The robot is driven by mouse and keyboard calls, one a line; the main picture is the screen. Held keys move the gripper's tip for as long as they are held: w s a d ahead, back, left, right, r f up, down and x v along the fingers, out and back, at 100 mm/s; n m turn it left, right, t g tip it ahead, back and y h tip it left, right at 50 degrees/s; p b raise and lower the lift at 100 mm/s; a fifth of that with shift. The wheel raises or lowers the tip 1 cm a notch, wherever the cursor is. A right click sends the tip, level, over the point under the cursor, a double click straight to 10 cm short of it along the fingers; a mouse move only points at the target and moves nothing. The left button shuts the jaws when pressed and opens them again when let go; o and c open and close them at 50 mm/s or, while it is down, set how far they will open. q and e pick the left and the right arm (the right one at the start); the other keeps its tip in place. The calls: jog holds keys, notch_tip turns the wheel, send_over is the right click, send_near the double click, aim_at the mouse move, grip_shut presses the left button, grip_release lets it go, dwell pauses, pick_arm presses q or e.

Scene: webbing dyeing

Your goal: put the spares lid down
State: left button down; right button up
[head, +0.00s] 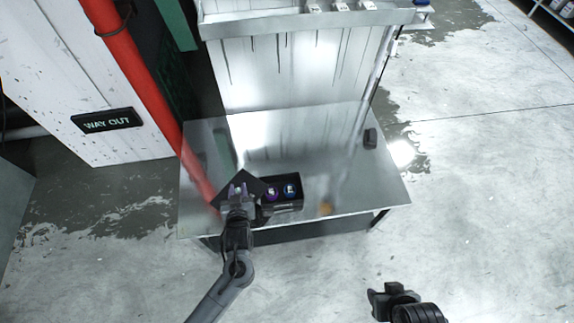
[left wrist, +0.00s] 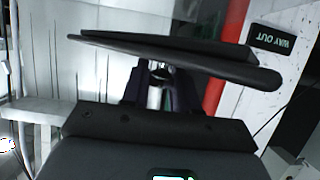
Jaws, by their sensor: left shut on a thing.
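The spares lid (head: 256,184) is a thin black panel, held tilted at the left end of an open black box (head: 292,207). A purple item (head: 271,194) and a blue item (head: 290,190) show inside the box. My left gripper (head: 238,190) is shut on the lid and hides part of it and of the box's left side. In the left wrist view the lid (left wrist: 170,52) spans the jaws, seen nearly edge-on. I cannot tell whether it touches the box or table. My right gripper (head: 384,298) is at the lower right, away from the table; its jaws are unclear.
The box stands on a shiny metal table (head: 340,180). A small orange-brown round thing (head: 327,208) lies near the front edge, and a small black object (head: 370,138) at the right. A red pipe (head: 140,85) rises at the left. The table's right part is mostly clear.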

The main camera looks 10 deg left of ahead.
pick_arm(q)
jog(key=shift+w+f+b, duration=0.2)
jog(key=shift+f+b, duration=0.3)
jog(key=shift+f, duration=0.2)
jog(key=shift+w+a+f, duration=0.1)
jog(key=shift+a+f, duration=0.1)
jog(key=a+f+b, duration=0.2)
jog(key=a, duration=0.1)
jog(key=a+f+b, duration=0.2)
jog(key=a, duration=0.2)
jog(key=a+f+b, duration=0.1)
jog(key=a+f, duration=0.1)
jog(key=a, duration=0.2)
jog(key=shift+w+a+f+b, duration=0.15)
jog(key=shift+f+b, duration=0.2)
jog(key=shift+b, duration=0.05)
notch_tip(320, 180, down, 4)
jog(key=b, duration=0.2)
jog(key=shift+b, duration=0.4)
pick_arm(e)
notch_tip(320, 180, down, 10)
jog(key=shift+f, duration=0.15)
pick_arm(q)
jog(key=shift+f, duration=0.2)
jog(key=c, duration=0.9)
grip_release()
